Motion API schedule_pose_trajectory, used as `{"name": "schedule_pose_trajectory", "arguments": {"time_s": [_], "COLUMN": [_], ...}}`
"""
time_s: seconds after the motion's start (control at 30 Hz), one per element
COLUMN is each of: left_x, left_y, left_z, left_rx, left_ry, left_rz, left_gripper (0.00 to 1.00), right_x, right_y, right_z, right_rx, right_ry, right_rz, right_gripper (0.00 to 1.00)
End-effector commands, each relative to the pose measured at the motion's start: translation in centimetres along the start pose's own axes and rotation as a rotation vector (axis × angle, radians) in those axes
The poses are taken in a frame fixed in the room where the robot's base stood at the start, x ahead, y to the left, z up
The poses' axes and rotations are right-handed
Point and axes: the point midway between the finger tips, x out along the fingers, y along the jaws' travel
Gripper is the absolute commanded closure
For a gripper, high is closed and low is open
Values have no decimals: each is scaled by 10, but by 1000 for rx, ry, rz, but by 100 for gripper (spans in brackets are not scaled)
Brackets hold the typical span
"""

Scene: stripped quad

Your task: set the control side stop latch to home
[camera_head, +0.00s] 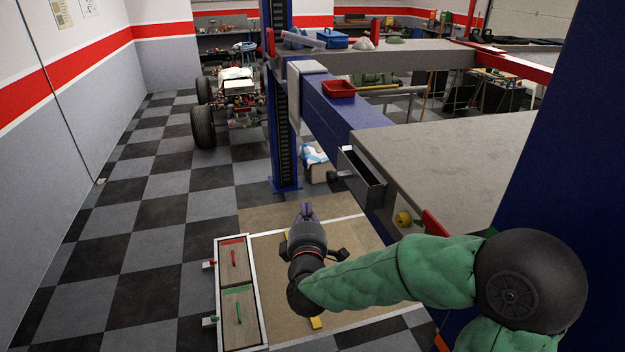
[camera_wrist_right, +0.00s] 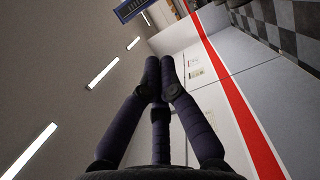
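My right gripper (camera_head: 306,212) is at the lower middle of the head view, over the tan floor area, with its fingers pointing away. In the right wrist view its dark fingers (camera_wrist_right: 161,80) come together at the tips, with nothing seen between them. I cannot tell for sure which part is the control side stop latch. A yellow round knob (camera_head: 403,218) and a red piece (camera_head: 432,224) sit on the side of the lift, right of the gripper and apart from it. A floor panel at left has a red lever (camera_head: 210,264) and a green lever (camera_head: 210,321). My left gripper is not in view.
A blue beam (camera_head: 330,108) carries a red tray (camera_head: 338,89) and an open grey box (camera_head: 361,172). A grey platform (camera_head: 460,150) and a dark blue post (camera_head: 570,150) stand at right. A stripped quad (camera_head: 238,95) is at the back. The checkered floor at left is clear.

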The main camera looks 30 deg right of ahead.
Motion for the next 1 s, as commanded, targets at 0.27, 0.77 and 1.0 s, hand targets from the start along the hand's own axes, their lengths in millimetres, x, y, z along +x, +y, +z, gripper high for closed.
{"name": "schedule_pose_trajectory", "arguments": {"time_s": [0.27, 0.77, 1.0], "left_x": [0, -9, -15], "left_y": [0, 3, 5], "left_z": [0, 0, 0], "left_rx": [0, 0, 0], "left_ry": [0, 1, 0], "left_rz": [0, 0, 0], "left_gripper": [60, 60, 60], "right_x": [3, 79, 105], "right_y": [-1, -1, 0], "right_z": [0, 0, 16], "right_rx": [1, 2, 2], "right_ry": [0, -2, -3], "right_rz": [-2, -3, -3], "right_gripper": [100, 100, 100]}}
